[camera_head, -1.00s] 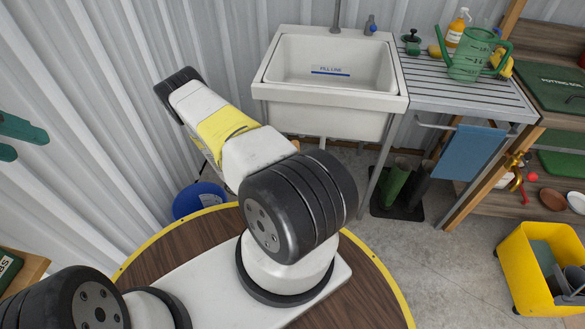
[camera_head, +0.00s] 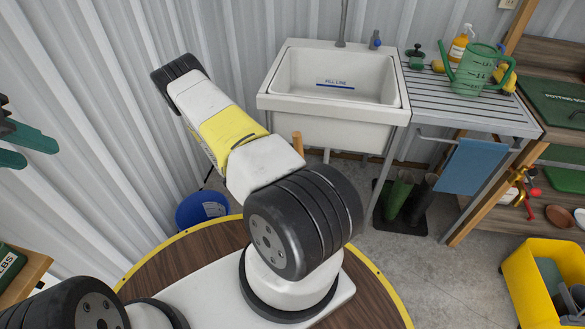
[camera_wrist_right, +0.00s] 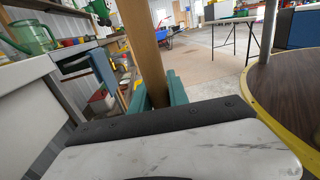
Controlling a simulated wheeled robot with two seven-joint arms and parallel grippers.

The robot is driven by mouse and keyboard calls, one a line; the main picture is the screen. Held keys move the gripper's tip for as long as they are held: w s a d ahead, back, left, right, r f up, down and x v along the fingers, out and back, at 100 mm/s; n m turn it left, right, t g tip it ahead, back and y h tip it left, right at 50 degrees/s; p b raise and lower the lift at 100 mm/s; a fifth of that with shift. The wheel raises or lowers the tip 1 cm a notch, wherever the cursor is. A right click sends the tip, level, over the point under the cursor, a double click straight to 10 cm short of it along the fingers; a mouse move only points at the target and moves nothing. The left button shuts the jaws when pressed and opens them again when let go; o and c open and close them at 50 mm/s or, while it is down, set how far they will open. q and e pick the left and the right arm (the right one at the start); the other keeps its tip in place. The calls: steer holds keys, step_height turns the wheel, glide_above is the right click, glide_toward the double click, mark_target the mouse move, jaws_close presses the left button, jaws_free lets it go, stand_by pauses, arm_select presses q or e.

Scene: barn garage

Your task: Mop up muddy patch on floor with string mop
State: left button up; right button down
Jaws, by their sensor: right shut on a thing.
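My right gripper (camera_wrist_right: 158,95) has green fingers shut on a thick wooden handle (camera_wrist_right: 143,45) in the right wrist view. The handle rises slightly tilted through the top of that view. In the head view a short piece of wooden handle (camera_head: 297,143) shows in front of the sink, just beyond my right arm. That arm hides the right gripper there. My left gripper (camera_head: 22,147) is at the left edge of the head view, with its green fingers apart and nothing between them. The mop's strings and the muddy patch are not visible.
A white sink (camera_head: 335,120) stands against the corrugated wall. A slatted bench (camera_head: 460,108) beside it holds a green watering can (camera_head: 478,70); a blue towel (camera_head: 468,165) hangs below. A yellow bucket (camera_head: 525,285) is at right. A blue round object (camera_head: 200,208) lies near the wall.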

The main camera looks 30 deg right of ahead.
step_height(320, 180, up, 7)
stand_by(0.6)
